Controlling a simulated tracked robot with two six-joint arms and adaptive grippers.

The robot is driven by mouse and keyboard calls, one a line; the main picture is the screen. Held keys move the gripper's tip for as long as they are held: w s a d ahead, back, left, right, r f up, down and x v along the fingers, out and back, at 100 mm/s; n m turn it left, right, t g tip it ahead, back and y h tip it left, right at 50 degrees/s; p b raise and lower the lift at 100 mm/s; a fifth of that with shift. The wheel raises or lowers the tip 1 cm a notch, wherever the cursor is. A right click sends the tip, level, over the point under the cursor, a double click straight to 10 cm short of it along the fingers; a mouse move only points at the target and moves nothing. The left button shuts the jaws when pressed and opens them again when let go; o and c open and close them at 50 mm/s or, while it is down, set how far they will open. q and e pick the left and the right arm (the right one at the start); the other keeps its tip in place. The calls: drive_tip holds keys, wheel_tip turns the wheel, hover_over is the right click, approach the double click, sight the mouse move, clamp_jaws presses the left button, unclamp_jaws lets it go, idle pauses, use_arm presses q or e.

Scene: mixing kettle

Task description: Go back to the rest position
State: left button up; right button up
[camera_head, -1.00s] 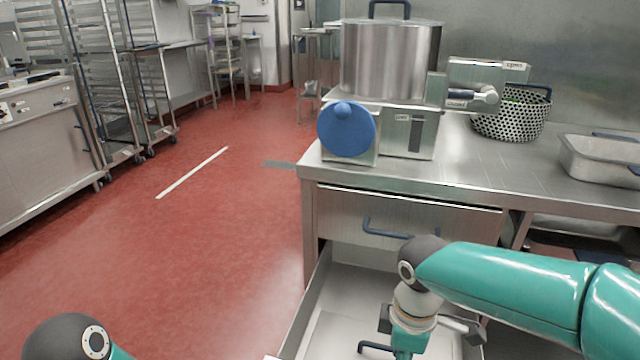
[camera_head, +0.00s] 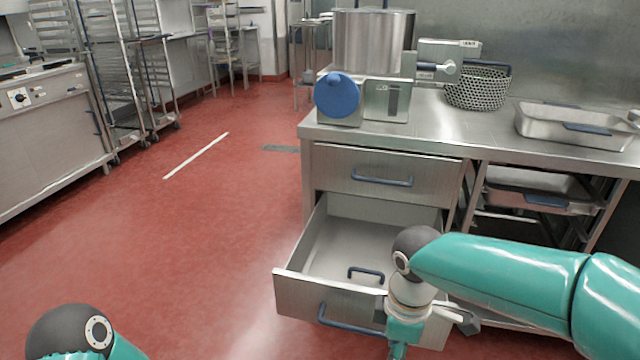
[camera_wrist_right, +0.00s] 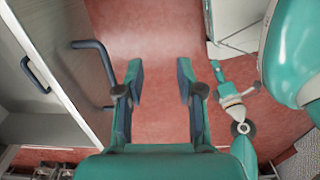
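My right arm comes in from the right in the head view, and its wrist hangs in front of the open lower drawer (camera_head: 300,293). The gripper's fingertips are cut off by the bottom edge there. In the right wrist view my right gripper (camera_wrist_right: 160,82) is open, with its two fingers apart and only red floor between them. The drawer's front and blue handle (camera_wrist_right: 98,75) lie to the left of the fingers, apart from them. Of my left arm only a dark joint and a bit of teal link show at the bottom left; its gripper is out of view.
The steel counter (camera_head: 450,125) carries a large pot (camera_head: 372,42), a machine with a blue disc (camera_head: 337,95), a perforated basket (camera_head: 477,88) and a steel tray (camera_head: 570,125). The upper drawer (camera_head: 385,172) is shut. Red floor on the left is clear, with racks beyond.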

wheel_tip(320, 180, down, 17)
drive_tip(key=s+a+m+y, duration=0.2)
drive_tip(key=m+y, duration=0.1)
drive_tip(key=m, duration=0.3)
drive_tip(key=s+f+m+y, duration=0.1)
drive_tip(key=s+f+m, duration=0.95)
drive_tip(key=f, duration=0.35)
wheel_tip(320, 180, up, 26)
drive_tip(key=d+p, duration=0.1)
drive_tip(key=p, duration=2.5)
drive_tip(key=shift+s+d+t, duration=0.15)
drive_tip(key=shift+s+t, duration=0.15)
drive_tip(key=shift+s, duration=0.15)
drive_tip(key=shift+f, duration=0.15)
